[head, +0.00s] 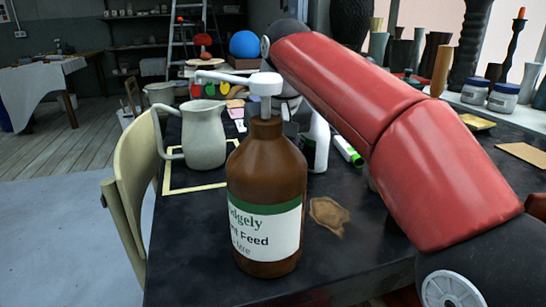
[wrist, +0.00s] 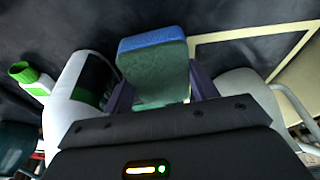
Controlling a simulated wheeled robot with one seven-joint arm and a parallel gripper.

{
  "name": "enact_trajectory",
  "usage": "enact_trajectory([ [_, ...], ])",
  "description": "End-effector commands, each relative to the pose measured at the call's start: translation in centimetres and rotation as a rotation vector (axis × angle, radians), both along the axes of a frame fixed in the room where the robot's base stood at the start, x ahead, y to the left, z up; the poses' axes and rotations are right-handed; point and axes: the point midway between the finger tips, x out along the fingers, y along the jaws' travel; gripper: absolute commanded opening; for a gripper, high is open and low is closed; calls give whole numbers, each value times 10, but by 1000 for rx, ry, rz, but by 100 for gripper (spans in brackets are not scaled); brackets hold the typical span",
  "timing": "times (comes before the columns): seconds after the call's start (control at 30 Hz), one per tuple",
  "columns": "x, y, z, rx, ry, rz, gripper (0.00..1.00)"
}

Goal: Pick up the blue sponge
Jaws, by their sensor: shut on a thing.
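The sponge (wrist: 153,58), blue along one edge and green on its broad face, shows in the wrist view. It sits between the two purple fingers of my gripper (wrist: 162,88), which is shut on it. The sponge projects beyond the fingers over the dark table (wrist: 60,25); I cannot tell whether it touches the table. In the head view, the brown pump bottle (head: 266,180) stands in front, and I cannot make out the sponge or my gripper's fingers there.
A cream pitcher (head: 204,135) stands left of the brown bottle, by a pale taped outline (head: 195,190). It also shows right of my gripper in the wrist view (wrist: 247,88). A chair (head: 136,160) stands beside the table.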

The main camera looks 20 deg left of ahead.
Motion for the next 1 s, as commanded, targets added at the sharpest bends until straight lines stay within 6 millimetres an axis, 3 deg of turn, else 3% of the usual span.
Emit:
enact_trajectory([
  [0.3,1,1,92,3,-4,1,37],
  [0.5,0,1,141,2,-2,1,37],
  [0.7,0,0,164,1,-2,0,37],
  [1.0,0,0,168,0,-1,0,37],
])
